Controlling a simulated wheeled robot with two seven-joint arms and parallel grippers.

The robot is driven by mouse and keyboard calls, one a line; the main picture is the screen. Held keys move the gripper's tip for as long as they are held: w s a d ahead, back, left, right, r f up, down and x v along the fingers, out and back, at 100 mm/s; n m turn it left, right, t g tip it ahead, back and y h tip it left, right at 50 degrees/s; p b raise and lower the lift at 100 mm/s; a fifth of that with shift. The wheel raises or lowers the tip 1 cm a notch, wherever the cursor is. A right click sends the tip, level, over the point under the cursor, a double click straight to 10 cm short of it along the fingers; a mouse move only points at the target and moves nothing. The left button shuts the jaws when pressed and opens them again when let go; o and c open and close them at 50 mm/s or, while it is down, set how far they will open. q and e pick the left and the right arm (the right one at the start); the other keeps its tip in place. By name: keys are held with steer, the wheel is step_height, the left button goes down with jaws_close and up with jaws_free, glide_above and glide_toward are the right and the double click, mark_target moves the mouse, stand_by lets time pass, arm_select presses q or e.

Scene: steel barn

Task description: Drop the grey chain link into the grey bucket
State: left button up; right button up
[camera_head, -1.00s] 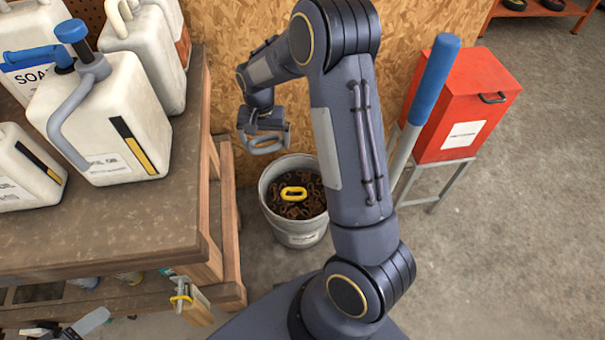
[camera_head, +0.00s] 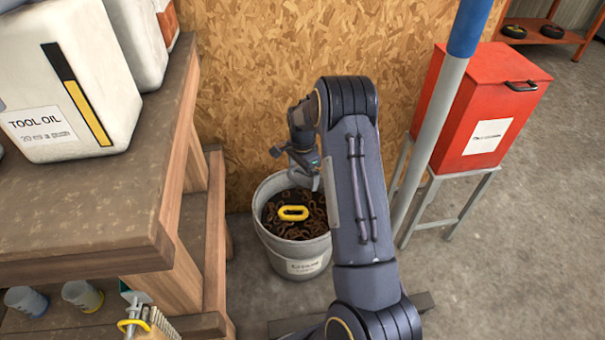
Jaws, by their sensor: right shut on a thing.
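The grey bucket (camera_head: 297,252) stands on the floor against the chipboard wall, to the right of the workbench. It holds a heap of rusty brown chain links with a yellow link (camera_head: 293,213) lying on top. My right gripper (camera_head: 304,164) is over the back rim of the bucket, pointing down, shut on the grey chain link. Only a small grey part of the link (camera_head: 317,182) seems to show below the jaws; my forearm and the gripper hide the rest. My left gripper is not in view.
A wooden workbench (camera_head: 80,225) with white jugs (camera_head: 75,85) stands at the left. A red box (camera_head: 490,105) on a metal stand and a blue-topped pole (camera_head: 440,120) are at the right.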

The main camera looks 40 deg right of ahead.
step_height(320, 180, down, 5)
steer(key=b, duration=0.3)
steer(key=shift+r, duration=0.15)
steer(key=o, duration=0.7)
step_height(320, 180, up, 8)
steer(key=p, duration=0.2)
steer(key=shift+p, duration=0.4)
